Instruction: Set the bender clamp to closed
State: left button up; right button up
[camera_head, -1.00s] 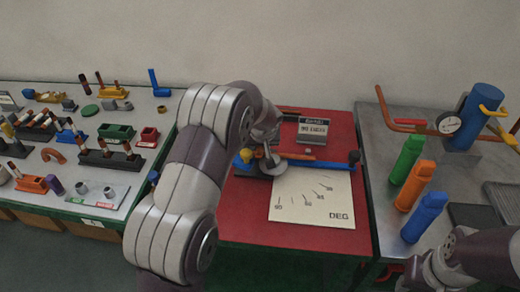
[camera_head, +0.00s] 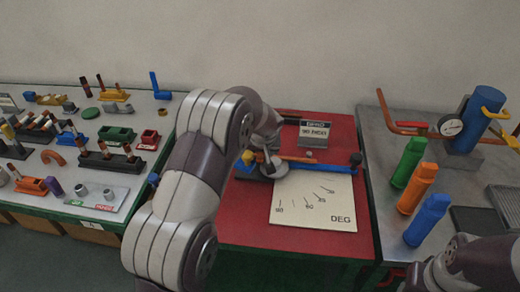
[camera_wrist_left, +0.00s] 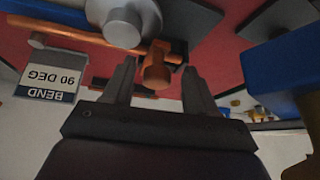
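The bender stands on the red table (camera_head: 240,222). An orange stub (camera_wrist_left: 156,70) shows between the fingertips, near the orange bar (camera_wrist_left: 80,36) and a grey round part (camera_wrist_left: 122,22). I cannot tell whether the fingers touch it, nor the clamp's position. My right arm is at the lower right; its fingers are unclear.
A white degree sheet (camera_head: 312,205) lies in front of the bender, and a bend sign (camera_head: 314,133) stands behind it. A large blue part (camera_wrist_left: 285,65) is close on the right in the wrist view. Green, orange and blue cylinders (camera_head: 417,188) stand on the right table.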

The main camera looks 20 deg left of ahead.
pick_arm(q)
jog(key=shift+r, duration=0.1)
jog(key=shift+d+r, duration=0.1)
jog(key=shift+r, duration=0.25)
jog(key=v, duration=1.1)
jog(key=shift+s+d+r, duration=0.15)
jog(key=shift+s+r, duration=0.1)
jog(key=shift+s, duration=0.1)
